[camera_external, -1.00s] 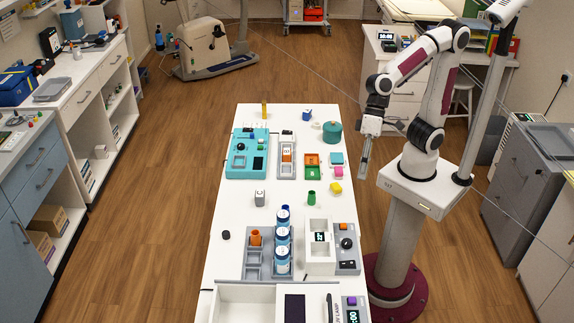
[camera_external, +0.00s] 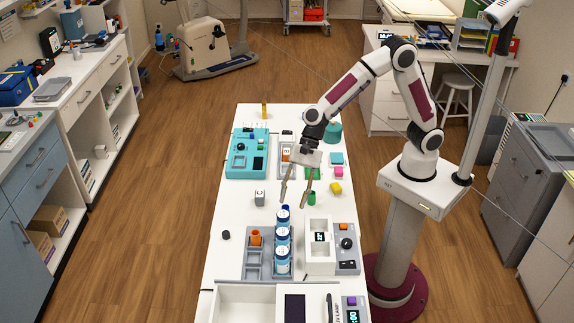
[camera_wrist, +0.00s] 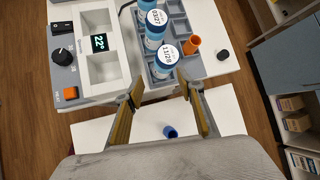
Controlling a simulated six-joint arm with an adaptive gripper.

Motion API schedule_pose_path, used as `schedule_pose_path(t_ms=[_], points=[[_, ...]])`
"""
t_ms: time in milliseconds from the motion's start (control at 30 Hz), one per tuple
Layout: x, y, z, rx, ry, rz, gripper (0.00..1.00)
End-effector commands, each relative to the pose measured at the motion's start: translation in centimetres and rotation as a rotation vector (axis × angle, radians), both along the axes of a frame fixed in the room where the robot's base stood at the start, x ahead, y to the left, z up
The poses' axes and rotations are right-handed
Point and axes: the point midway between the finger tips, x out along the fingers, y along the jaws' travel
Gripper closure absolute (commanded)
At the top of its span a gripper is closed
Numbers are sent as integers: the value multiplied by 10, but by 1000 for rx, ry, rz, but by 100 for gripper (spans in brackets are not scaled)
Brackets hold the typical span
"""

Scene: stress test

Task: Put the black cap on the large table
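The black cap (camera_external: 226,235) is a small round dark piece lying on the white large table (camera_external: 222,262), near its left edge and left of the grey rack. It also shows in the wrist view (camera_wrist: 223,55), right of the rack. My gripper (camera_external: 295,200) is over the middle of the table, pointing down, with its two fingers spread wide. Nothing is between the fingertips in the wrist view (camera_wrist: 161,90). The gripper is apart from the black cap, which stands farther toward the front left in the external view.
A grey rack (camera_external: 253,272) holds blue-labelled bottles (camera_external: 283,235) and an orange tube (camera_external: 256,237). A white device with a display (camera_external: 321,255) stands beside it. A small blue cylinder (camera_wrist: 170,131) lies below my gripper. A turquoise device (camera_external: 240,160) is farther back.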

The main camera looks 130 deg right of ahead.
Motion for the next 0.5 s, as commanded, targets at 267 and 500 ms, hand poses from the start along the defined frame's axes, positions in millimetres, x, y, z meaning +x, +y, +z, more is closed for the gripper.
schedule_pose_path(t_ms=[267, 500], points=[[26, -52, -45, 165, 33, -263, 62], [61, -89, -68, 289, -5, -412, 62]])
